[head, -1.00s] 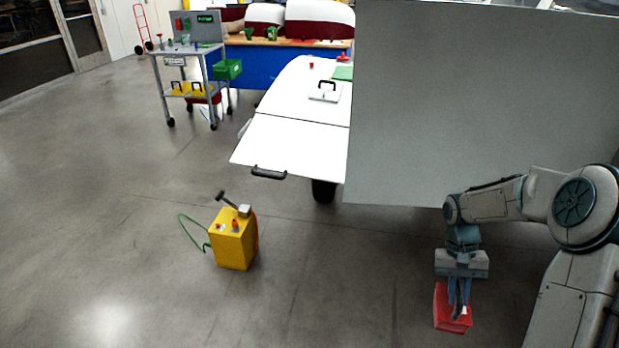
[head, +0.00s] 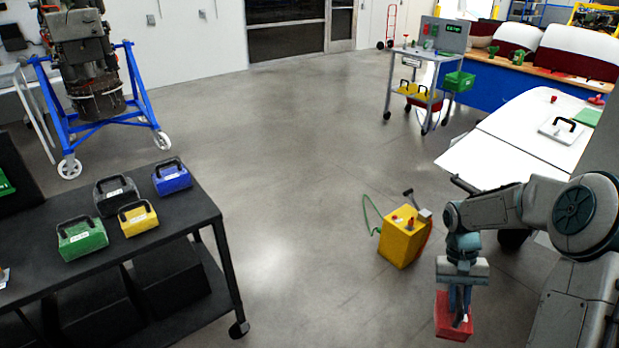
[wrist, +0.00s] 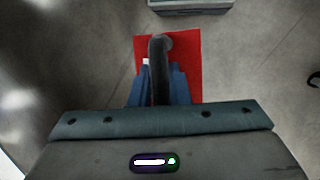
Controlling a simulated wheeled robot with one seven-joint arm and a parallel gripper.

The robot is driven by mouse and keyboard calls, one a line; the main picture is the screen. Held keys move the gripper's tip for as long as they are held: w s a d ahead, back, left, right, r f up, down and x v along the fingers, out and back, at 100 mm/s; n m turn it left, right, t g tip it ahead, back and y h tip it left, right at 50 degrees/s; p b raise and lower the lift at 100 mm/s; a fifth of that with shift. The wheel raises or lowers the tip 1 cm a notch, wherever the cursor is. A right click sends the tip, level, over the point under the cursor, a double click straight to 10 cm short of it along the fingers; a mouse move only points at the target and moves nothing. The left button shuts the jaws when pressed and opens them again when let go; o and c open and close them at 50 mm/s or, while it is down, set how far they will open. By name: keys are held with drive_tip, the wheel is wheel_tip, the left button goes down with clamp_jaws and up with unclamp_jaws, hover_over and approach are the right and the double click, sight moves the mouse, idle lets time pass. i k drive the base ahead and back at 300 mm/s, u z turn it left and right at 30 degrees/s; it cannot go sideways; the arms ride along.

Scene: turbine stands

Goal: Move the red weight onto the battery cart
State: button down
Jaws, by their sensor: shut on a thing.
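My gripper (head: 459,290) is shut on the handle of the red weight (head: 452,322), which hangs below it at the lower right of the head view. In the wrist view the red weight (wrist: 187,60) lies beyond my gripper (wrist: 158,85), with its black handle between the blue fingers. A grey wheeled cart (head: 405,92) with a display panel stands at the back right, well away from my gripper. A black cart (head: 205,208) with a bare stretch of top stands at the left. No readable label tells which is the battery cart.
The black cart carries a green (head: 82,240), a black (head: 115,198), a yellow (head: 138,220) and a blue weight (head: 171,178). A yellow box-like unit (head: 402,240) with a green hose stands on the floor near my arm. White panels (head: 510,140) jut in at right. Middle floor is clear.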

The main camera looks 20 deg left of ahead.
sight(170, 204)
drive_tip(key=u, duration=0.35)
drive_tip(key=i, duration=1.2)
drive_tip(key=u, duration=1.55)
